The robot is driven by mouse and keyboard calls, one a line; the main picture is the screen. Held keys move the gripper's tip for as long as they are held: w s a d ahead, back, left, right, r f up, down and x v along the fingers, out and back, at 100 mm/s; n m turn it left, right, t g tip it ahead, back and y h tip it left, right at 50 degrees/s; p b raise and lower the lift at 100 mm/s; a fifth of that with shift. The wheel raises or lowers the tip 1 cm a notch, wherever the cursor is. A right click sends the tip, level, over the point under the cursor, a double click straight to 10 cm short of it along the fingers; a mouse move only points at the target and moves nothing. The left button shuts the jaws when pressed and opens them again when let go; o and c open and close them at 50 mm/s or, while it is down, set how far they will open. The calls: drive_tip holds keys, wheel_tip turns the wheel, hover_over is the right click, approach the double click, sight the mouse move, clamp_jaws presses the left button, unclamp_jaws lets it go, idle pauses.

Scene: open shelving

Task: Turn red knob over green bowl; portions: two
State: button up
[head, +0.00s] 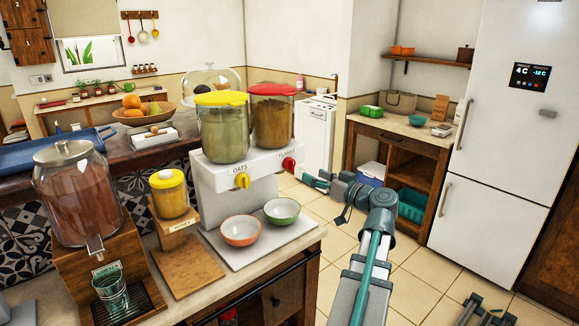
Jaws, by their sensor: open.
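The white double dispenser (235,172) stands on the counter. Its red knob (289,164) is on the right of the front, under the red-lidded jar (272,120) of brown contents. Its yellow knob (242,181) is on the left, under the yellow-lidded jar (223,130). The green bowl (282,211) sits on the dispenser's base below the red knob. An orange bowl (240,231) sits to its left. Both bowls look empty. My gripper (344,214) is open, small and partly unclear in view, to the right of the dispenser and apart from the knob.
A drink dispenser (76,195) with a glass (112,292) and a smaller yellow-lidded jar (170,194) stand left on the counter. A wooden cabinet (402,163) and fridge (495,130) stand at the right.

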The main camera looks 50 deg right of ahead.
sight(290, 164)
drive_tip(key=w+d+p, duration=0.1)
drive_tip(key=w+p, duration=0.1)
drive_tip(key=w, duration=0.7)
drive_tip(key=shift+d, duration=0.2)
drive_tip(key=c, duration=1.1)
